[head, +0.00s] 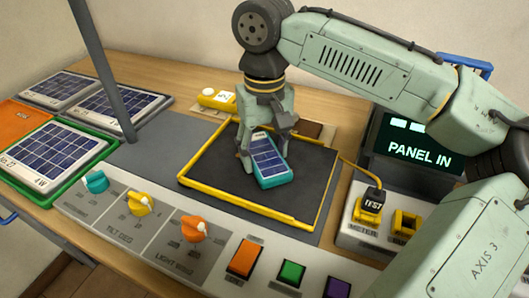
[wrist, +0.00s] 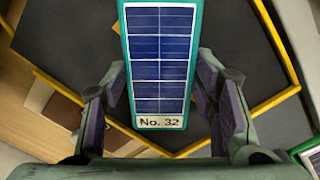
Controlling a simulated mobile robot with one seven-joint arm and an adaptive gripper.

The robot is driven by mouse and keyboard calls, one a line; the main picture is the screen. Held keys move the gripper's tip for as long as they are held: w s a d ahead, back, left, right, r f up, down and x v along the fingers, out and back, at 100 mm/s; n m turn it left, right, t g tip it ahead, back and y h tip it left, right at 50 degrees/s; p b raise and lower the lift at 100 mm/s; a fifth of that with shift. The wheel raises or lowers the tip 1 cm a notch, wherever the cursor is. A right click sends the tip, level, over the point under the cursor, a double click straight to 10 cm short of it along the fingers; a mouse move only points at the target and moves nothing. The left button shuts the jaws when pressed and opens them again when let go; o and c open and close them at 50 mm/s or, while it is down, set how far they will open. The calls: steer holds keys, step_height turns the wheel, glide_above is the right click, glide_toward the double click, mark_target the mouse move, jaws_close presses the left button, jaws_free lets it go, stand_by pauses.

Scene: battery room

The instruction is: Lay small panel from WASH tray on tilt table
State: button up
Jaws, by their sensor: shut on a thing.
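A small solar panel (head: 269,160) with a teal frame and blue cells is between the fingers of my gripper (head: 265,155). The wrist view shows the panel (wrist: 161,60) with the label "No. 32" at its near end. The panel is over the dark tilt table (head: 225,175), which has a yellow rim. In the head view it looks slightly tilted; I cannot tell whether its underside touches the table. The WASH tray cannot be made out by any label.
Larger panels lie at the left, one in a green tray (head: 105,150), beside an orange tray (head: 20,130). Knobs and buttons (head: 245,257) line the front edge. A screen (head: 420,145) reads "PANEL IN". A grey post (head: 100,65) rises left of the table.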

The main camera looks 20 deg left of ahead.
mark_target(264, 154)
steer(key=shift+f, duration=0.1)
steer(key=o, duration=1.3)
step_height(264, 154, up, 12)
steer(key=shift+r+b, duration=0.15)
steer(key=shift+b, duration=0.25)
